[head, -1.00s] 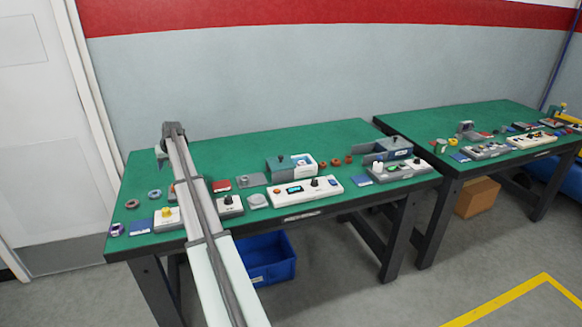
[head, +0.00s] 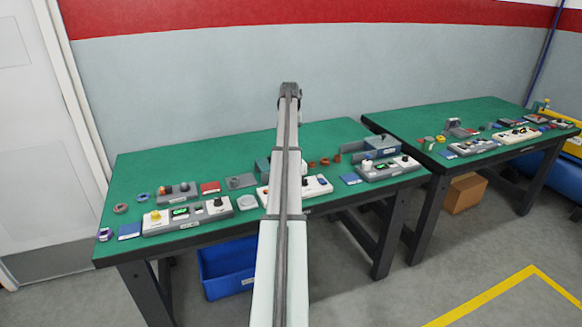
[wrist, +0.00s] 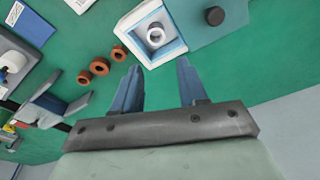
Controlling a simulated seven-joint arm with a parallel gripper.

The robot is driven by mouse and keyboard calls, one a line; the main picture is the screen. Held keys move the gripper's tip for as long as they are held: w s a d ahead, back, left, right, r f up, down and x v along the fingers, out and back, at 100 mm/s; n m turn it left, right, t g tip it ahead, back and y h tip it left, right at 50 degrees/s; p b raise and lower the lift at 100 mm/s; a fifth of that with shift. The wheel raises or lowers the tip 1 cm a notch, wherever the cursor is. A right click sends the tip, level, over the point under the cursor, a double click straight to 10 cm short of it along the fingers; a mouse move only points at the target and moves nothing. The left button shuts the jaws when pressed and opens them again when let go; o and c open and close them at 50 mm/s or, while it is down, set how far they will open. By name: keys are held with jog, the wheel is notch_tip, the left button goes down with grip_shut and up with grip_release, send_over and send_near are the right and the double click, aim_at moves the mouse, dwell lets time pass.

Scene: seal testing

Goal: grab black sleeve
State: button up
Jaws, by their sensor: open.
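My gripper (wrist: 157,68) is open and empty in the wrist view, its two blue-grey fingers spread over green table. It hangs just short of a white-and-blue box (wrist: 168,52) that holds a pale ring-shaped part (wrist: 156,36). In the head view the end of my arm (head: 290,92) is above the back of the near table; the fingers cannot be made out there. I cannot pick out a black sleeve with certainty. Small dark pieces sit on a grey block (head: 178,195) at the table's left, too small to identify.
Several brown rings (wrist: 100,66) lie left of the fingers in the wrist view. A blue plate with a black knob (wrist: 214,15) adjoins the box. A control panel (head: 187,216) stands at the near table's (head: 140,168) front left. Bare green surface lies along the back.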

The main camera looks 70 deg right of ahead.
jog(key=f, duration=0.4)
jog(key=d+f, duration=0.1)
jog(key=f, duration=0.4)
jog(key=d+f, duration=0.1)
jog(key=f, duration=0.3)
jog(key=shift+w+f, duration=0.1)
jog(key=shift+f, duration=0.2)
jog(key=shift+c, duration=0.2)
jog(key=c, duration=0.7)
